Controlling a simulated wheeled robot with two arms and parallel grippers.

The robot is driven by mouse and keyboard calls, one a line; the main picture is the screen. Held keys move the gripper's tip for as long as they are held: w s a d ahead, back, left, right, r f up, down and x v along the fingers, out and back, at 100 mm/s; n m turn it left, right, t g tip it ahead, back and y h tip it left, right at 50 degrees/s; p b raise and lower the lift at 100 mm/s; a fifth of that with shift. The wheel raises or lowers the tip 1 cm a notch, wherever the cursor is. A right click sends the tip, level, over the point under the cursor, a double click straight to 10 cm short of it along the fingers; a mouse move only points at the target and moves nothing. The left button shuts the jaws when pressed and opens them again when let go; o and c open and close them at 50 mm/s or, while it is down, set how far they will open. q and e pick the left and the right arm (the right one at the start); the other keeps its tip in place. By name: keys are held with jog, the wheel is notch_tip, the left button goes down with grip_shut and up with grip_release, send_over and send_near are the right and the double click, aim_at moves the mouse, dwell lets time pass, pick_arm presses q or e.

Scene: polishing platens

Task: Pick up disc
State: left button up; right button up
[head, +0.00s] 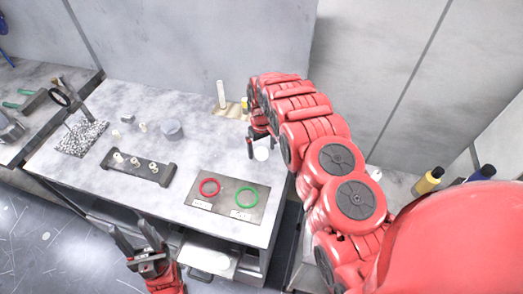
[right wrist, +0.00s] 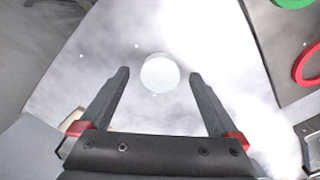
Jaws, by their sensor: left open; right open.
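A small white disc (head: 262,154) lies on the grey table near its right edge. It also shows in the right wrist view (right wrist: 160,74), just beyond and between the fingertips. My right gripper (head: 261,142) is open and empty above the table, close to the disc; in the right wrist view its two fingers (right wrist: 159,76) stand apart on either side of the disc. My left gripper (head: 136,229) is open and empty in front of the table's front edge, low in the head view.
A dark plate (head: 226,207) carries a red ring (head: 210,187) and a green ring (head: 246,197). A dark rack (head: 138,167) with white pegs stands to the left, near a grey cylinder (head: 172,131). A yellow bottle (head: 427,181) stands at the right.

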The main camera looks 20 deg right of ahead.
jog(key=shift+f, duration=0.3)
jog(key=c, duration=1.5)
jog(key=shift+r, duration=0.1)
jog(key=shift+c, duration=0.2)
